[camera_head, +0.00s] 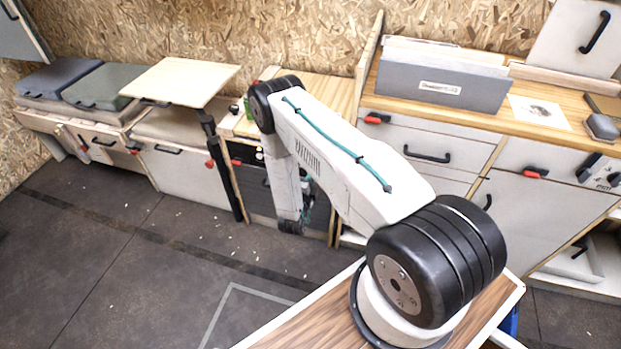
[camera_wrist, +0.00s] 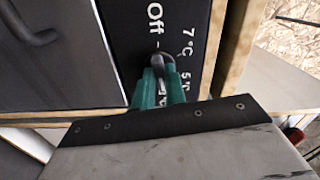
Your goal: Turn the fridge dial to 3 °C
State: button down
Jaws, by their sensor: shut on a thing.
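The fridge front (camera_wrist: 125,25) is a dark panel with white markings in the wrist view. "Off", "7 °C" and "5 °C" are readable; further markings are hidden behind my gripper. The dial (camera_wrist: 160,57) is a small dark knob between the fingers. My gripper (camera_wrist: 159,78) has teal fingers and is shut on the dial. Where the dial points is not clear, as the fingers cover most of it. In the head view the fridge (camera_head: 250,183) shows as a dark front under the counter, partly behind my arm. The dial cannot be made out there.
A dark handle (camera_wrist: 32,30) stands out on the fridge door at the left of the wrist view. In the head view, a light tabletop (camera_head: 182,80) on a black leg (camera_head: 222,165) stands left of the fridge. Drawers (camera_head: 425,150) are to the right. The floor in front is clear.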

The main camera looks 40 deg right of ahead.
jog(key=shift+s+d+m, duration=0.1)
jog(key=shift+s+m, duration=0.05)
jog(key=shift+m, duration=0.55)
jog(key=shift+f, duration=0.1)
jog(key=c, duration=1.4)
grip_release()
jog(key=shift+d, duration=0.1)
jog(key=shift+c, duration=0.2)
jog(key=shift+a, duration=0.25)
jog(key=v, duration=0.7)
jog(key=shift+s+a, duration=0.2)
jog(key=shift+s, duration=0.1)
